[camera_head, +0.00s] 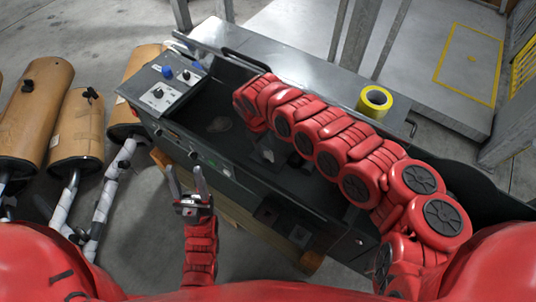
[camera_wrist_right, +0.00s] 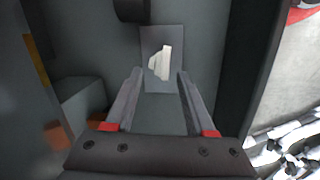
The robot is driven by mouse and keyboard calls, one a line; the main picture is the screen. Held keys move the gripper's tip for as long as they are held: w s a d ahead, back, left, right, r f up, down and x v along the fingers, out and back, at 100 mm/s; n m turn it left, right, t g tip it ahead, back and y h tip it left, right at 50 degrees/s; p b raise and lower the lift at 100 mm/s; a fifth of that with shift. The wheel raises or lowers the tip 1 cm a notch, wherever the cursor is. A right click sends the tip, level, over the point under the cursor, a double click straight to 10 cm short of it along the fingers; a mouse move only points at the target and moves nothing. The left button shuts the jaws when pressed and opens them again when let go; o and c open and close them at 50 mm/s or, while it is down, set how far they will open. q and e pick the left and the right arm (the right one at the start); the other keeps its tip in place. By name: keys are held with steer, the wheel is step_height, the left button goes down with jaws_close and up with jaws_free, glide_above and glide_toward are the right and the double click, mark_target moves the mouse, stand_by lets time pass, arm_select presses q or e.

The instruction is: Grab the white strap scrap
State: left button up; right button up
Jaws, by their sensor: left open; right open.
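The white strap scrap (camera_wrist_right: 160,63) is a small pale folded piece on a grey rectangular plate (camera_wrist_right: 151,36) inside the dark machine, in the right wrist view. My right gripper (camera_wrist_right: 160,76) is open and empty. Its two fingers point toward the plate, with the scrap between their tips in the picture; I cannot tell how much depth separates them. In the head view my right arm reaches across the machine, and I cannot clearly make out its gripper or the scrap. My left gripper (camera_head: 186,182) is open and empty, in front of the machine's near side.
The dark machine trough (camera_head: 215,122) has walls close around my right gripper. A yellow tape roll (camera_head: 375,101) lies on the machine's grey top behind my right arm. A control panel (camera_head: 165,87) is at its left end. Brown mufflers (camera_head: 75,130) with wrapped pipes stand at left.

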mark_target(267, 153)
step_height(267, 153, down, 5)
steer(key=shift+w+f, duration=0.1)
steer(key=shift+w, duration=0.05)
steer(key=shift+d+f, duration=0.2)
jaws_close()
steer(key=shift+r, duration=0.1)
